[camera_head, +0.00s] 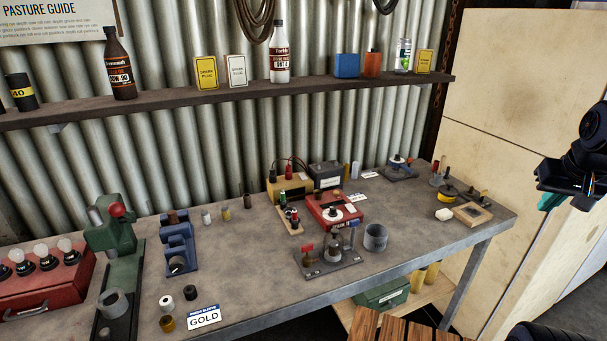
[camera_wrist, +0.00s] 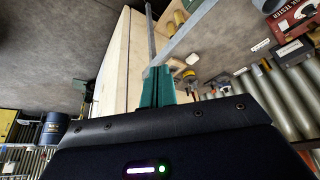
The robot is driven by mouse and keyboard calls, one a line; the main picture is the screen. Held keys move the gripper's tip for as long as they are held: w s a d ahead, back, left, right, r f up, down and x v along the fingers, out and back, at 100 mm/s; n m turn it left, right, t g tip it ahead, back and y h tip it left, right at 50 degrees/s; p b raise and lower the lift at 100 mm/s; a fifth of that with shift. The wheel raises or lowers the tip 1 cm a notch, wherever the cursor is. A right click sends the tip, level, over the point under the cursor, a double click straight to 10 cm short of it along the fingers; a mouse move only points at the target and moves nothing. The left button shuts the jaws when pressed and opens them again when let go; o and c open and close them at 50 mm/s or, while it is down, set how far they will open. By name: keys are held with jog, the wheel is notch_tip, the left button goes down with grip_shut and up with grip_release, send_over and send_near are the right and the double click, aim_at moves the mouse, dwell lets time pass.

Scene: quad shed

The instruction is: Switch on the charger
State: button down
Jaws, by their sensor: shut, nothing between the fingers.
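A yellow box (camera_head: 290,187) with red and black leads on top stands at the back middle of the grey bench, beside a dark battery-like box (camera_head: 326,175). It may be the charger; I cannot read its label or make out a switch on it. In front is a red box (camera_head: 335,209) with a white dial; a red box (camera_wrist: 295,18) marked "TESTER" shows in the wrist view. My gripper (camera_head: 548,198) is at the far right, off the bench and well away from these boxes. Its teal fingers (camera_wrist: 158,86) are together and empty in the wrist view.
The bench (camera_head: 240,270) also bears a green press (camera_head: 112,230), a blue stand (camera_head: 178,245), a grey cup (camera_head: 376,237) and a red bulb box (camera_head: 45,285). A shelf (camera_head: 180,100) with bottles runs above. A pale cabinet (camera_head: 510,100) stands at right.

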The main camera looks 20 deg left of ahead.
jog(key=w+a+n+t+y, duration=0.2)
jog(key=w+a+n+y, duration=0.25)
jog(key=w+a, duration=1.95)
jog(key=a+f+n+y, duration=0.1)
jog(key=a+f, duration=0.2)
jog(key=a, duration=0.9)
jog(key=a+f+n, duration=0.2)
jog(key=a+f, duration=0.2)
jog(key=a, duration=0.9)
jog(key=a+f+n+y, duration=0.1)
jog(key=a+f, duration=0.3)
jog(key=a, duration=0.8)
jog(key=shift+s+a+f+t+y, duration=0.15)
jog(key=shift+a+f+t+y, duration=0.1)
jog(key=shift+t+y, duration=0.1)
send_over(303, 177)
jog(key=f, duration=0.6)
jog(key=shift+d+f, duration=0.1)
jog(key=shift+d, duration=0.15)
notch_tip(303, 177, down, 2)
jog(key=shift+a+f, duration=0.1)
jog(key=shift+f, duration=0.05)
jog(key=shift+a+f, duration=0.1)
jog(key=shift+f, duration=0.65)
